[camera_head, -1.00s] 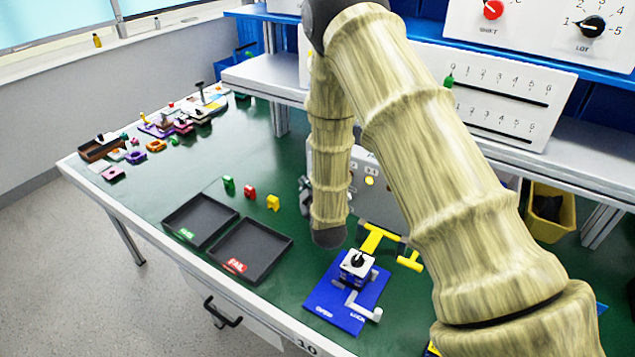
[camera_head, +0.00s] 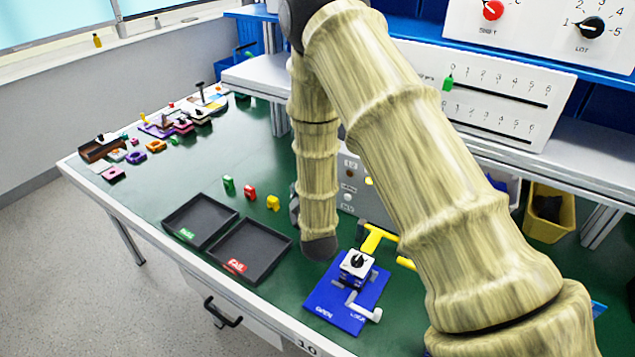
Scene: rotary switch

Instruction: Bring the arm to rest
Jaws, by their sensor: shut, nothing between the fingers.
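My arm, with wood-patterned links, reaches from the lower right up to a dark joint at the top and then down over the green table (camera_head: 178,165). My gripper (camera_head: 294,206) is almost wholly hidden behind the lower link; only a dark sliver shows at its left edge. Its fingertips are not visible, and nothing is seen held. The knob's exact setting is too small to read.
Two black trays (camera_head: 205,247) lie left of the arm, with green, red and yellow pieces (camera_head: 250,192) behind them. A grey panel (camera_head: 350,190) and yellow handles (camera_head: 374,238) stand close behind the arm. A shelf with a slider panel (camera_head: 490,100) is at the back right.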

